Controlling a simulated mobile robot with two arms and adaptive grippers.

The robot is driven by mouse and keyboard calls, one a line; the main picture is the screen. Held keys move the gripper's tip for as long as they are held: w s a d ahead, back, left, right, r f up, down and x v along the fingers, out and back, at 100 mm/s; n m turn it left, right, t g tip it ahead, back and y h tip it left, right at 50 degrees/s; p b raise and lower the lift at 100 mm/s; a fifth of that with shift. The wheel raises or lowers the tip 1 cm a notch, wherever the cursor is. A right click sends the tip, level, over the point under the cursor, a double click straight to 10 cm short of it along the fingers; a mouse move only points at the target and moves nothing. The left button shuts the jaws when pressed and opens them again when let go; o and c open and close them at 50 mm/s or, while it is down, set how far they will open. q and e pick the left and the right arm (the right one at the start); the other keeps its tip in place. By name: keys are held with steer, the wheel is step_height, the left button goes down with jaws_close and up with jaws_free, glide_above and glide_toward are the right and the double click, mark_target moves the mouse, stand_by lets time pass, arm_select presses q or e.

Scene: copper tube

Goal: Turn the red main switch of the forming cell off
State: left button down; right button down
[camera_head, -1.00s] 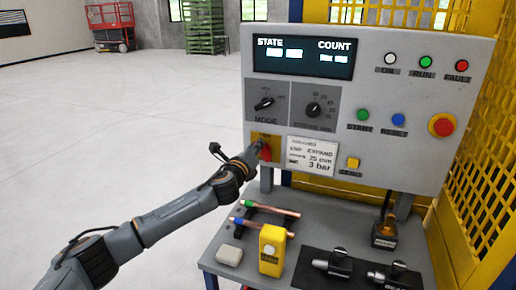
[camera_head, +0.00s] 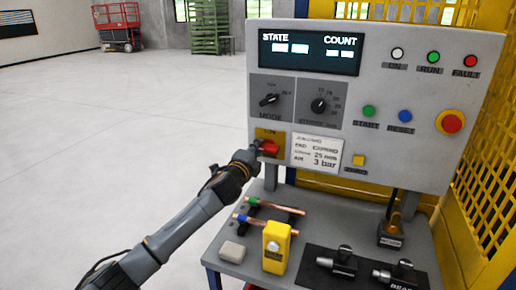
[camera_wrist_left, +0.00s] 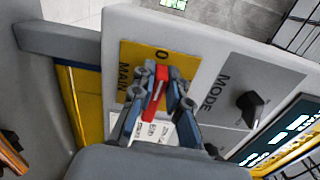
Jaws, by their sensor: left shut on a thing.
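The red main switch handle (camera_head: 270,148) sits on a yellow plate (camera_head: 262,134) at the panel's lower left. In the left wrist view the handle (camera_wrist_left: 153,94) lies between my fingers, with its end toward the "0" mark on the yellow plate (camera_wrist_left: 132,55). In the head view the handle lies about level, pointing right. My left gripper (camera_head: 258,149) is shut on the handle; it also shows in the left wrist view (camera_wrist_left: 153,85). The fingers hide part of the plate. My right gripper is not in view.
The control panel (camera_head: 430,85) carries a mode knob (camera_head: 269,100), a stroke knob (camera_head: 319,105), buttons and a red emergency stop (camera_head: 451,122). Below, a bench holds copper tubes (camera_head: 275,207), a yellow device (camera_head: 276,248) and black tooling (camera_head: 343,260). Open floor lies left.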

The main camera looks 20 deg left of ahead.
arm_select(q)
steer(key=shift+f+n, duration=0.25)
steer(key=shift+n, duration=0.15)
steer(key=c, duration=1.3)
jaws_free()
steer(key=shift+c, duration=0.2)
steer(key=shift+r, duration=0.1)
steer(key=s, duration=1.2)
steer(key=shift+a, duration=0.25)
